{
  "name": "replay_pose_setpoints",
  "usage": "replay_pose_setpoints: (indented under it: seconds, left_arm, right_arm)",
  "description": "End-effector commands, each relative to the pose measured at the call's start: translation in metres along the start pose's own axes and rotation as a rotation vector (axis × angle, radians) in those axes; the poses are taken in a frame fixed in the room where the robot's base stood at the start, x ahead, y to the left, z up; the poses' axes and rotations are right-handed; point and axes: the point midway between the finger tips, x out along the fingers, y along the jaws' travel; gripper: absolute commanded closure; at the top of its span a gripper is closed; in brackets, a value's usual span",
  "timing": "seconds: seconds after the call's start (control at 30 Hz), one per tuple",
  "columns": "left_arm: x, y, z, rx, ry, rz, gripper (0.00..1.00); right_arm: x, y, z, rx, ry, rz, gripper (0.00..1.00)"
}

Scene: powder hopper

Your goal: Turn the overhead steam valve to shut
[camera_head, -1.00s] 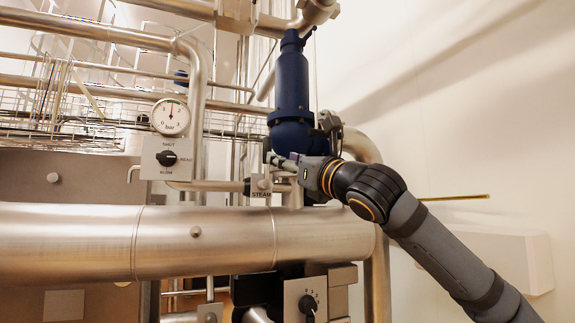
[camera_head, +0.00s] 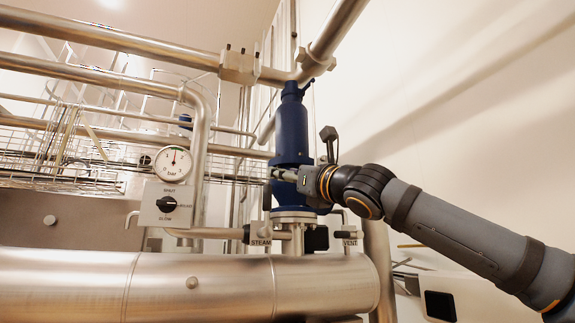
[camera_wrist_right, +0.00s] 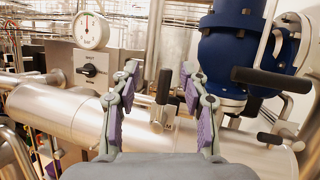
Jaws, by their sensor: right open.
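The steam valve's black handle (camera_head: 267,196) stands upright above the STEAM tag (camera_head: 261,241), left of the blue valve body. In the right wrist view the handle (camera_wrist_right: 164,86) shows beyond and between the fingertips, upright, with the tag (camera_wrist_right: 168,126) partly visible below. My right gripper (camera_head: 279,173) reaches in from the right, in front of the blue body and near the handle's upper end. Its two fingers (camera_wrist_right: 159,72) are apart with nothing held. I cannot tell how far the handle is from the fingers. My left gripper is out of view.
The blue valve body (camera_head: 292,130) rises close behind the gripper, and its black-gripped lever (camera_wrist_right: 272,80) is to the right. A VENT tag (camera_head: 347,236) hangs at right. A gauge (camera_head: 173,164) and selector switch (camera_head: 166,204) are at left. A thick steel pipe (camera_head: 200,285) crosses below.

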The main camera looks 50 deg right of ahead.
Motion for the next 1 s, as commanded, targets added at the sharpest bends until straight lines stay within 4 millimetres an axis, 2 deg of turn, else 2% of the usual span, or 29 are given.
replay_pose_setpoints:
  seconds: [0.13, 0.3, 1.0]
  left_arm:
    - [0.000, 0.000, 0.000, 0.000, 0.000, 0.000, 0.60]
    - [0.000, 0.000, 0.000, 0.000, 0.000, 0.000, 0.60]
    - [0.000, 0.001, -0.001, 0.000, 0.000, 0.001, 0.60]
  right_arm:
    - [0.007, -0.003, 0.015, -0.002, 0.003, -0.002, 0.55]
    - [0.009, -0.003, 0.024, 0.000, 0.000, 0.000, 0.55]
    - [0.009, -0.003, 0.024, 0.001, 0.001, 0.001, 0.55]
